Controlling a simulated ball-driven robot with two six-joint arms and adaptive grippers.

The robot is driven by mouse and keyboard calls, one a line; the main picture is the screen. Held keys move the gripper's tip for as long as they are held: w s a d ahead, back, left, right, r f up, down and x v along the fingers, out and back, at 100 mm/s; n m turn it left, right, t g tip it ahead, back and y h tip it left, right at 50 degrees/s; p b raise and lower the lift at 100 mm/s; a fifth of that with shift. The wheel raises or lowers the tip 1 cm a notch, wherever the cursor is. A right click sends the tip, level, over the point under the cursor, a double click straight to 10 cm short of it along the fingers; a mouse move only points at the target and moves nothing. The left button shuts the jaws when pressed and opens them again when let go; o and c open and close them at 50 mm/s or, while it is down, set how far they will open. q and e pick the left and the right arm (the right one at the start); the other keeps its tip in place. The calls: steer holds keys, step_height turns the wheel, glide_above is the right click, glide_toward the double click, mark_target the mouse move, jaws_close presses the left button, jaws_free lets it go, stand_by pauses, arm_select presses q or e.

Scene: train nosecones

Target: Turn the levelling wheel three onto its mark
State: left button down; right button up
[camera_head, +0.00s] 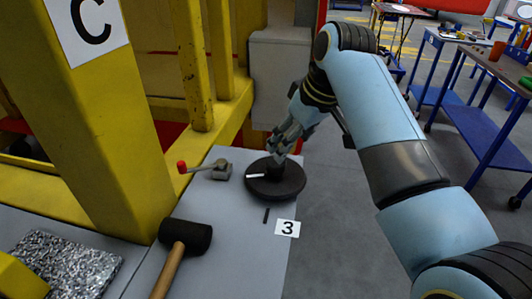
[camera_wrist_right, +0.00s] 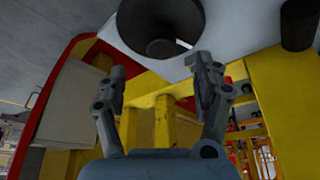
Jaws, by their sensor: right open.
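The levelling wheel three (camera_head: 262,190) is a dark round disc with a central hub, lying flat on the grey bench top. A white pointer line (camera_head: 255,176) on it points left. A short black mark (camera_head: 266,215) lies on the bench in front of the wheel, beside a white label "3" (camera_head: 287,228). My right gripper (camera_head: 280,153) is at the wheel's hub, its fingertips partly hidden from the head. In the right wrist view my right gripper (camera_wrist_right: 160,72) is open with nothing between its fingers, and the wheel (camera_wrist_right: 160,15) shows beyond the tips. My left gripper is not in view.
A small grey device with a red-knobbed lever (camera_head: 221,170) sits left of the wheel. A black mallet (camera_head: 186,236) lies nearer. A yellow frame post (camera_head: 110,130) marked "C" stands at left. Blue work tables (camera_head: 480,120) stand far right, across open floor.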

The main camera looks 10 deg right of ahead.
mark_target(276, 164)
steer(key=x, duration=1)
steer(key=shift+w+a, duration=0.25)
steer(key=shift+w, duration=0.1)
steer(key=shift+c, duration=0.2)
jaws_close()
